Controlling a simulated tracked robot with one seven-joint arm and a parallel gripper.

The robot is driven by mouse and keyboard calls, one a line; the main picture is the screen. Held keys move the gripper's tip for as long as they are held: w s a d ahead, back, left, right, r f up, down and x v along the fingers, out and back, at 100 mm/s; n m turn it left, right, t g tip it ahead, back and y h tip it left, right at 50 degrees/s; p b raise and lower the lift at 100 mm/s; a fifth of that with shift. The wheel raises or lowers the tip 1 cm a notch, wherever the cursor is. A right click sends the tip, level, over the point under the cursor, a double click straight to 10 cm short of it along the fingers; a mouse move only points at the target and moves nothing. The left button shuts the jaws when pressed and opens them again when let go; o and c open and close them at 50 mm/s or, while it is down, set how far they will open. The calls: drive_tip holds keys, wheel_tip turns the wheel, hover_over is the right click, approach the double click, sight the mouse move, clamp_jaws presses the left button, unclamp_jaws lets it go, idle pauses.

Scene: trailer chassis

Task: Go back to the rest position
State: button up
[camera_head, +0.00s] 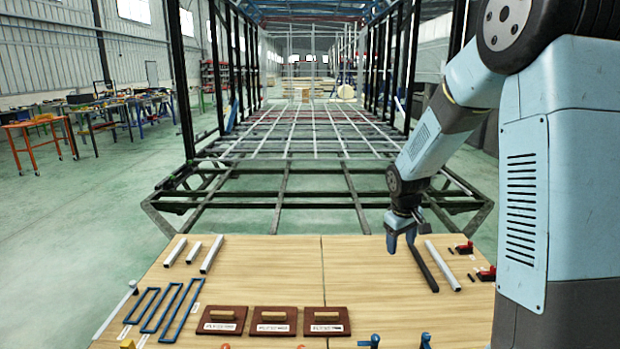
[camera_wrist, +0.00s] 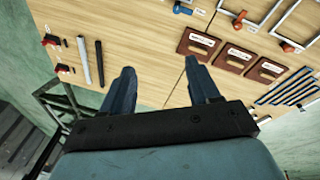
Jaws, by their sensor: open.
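My gripper (camera_head: 402,234) hangs at the far edge of the wooden table (camera_head: 300,277), right of the middle seam. In the wrist view my gripper (camera_wrist: 160,82) has its two blue-grey fingers spread wide apart with nothing between them.
Three brown blocks with handles (camera_head: 273,320) line the table's near side. Blue frames (camera_head: 160,308) and light bars (camera_head: 193,250) lie at left. Red-and-black clamps (camera_head: 465,249) sit at right. The trailer chassis (camera_head: 290,180) stands behind the table. The table's centre is clear.

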drive_tip(key=s+r+m+t, duration=0.1)
drive_tip(key=s+r, duration=0.5)
drive_tip(key=s, duration=0.4)
drive_tip(key=s+a+r+m+t, duration=0.1)
drive_tip(key=s+r+m, duration=0.1)
drive_tip(key=s+r, duration=0.5)
drive_tip(key=s+r+m+t+y, duration=0.1)
drive_tip(key=s+r+m, duration=0.1)
drive_tip(key=s+r, duration=0.5)
drive_tip(key=s, duration=0.6)
drive_tip(key=shift+s+a, duration=0.35)
drive_tip(key=shift+a, duration=0.05)
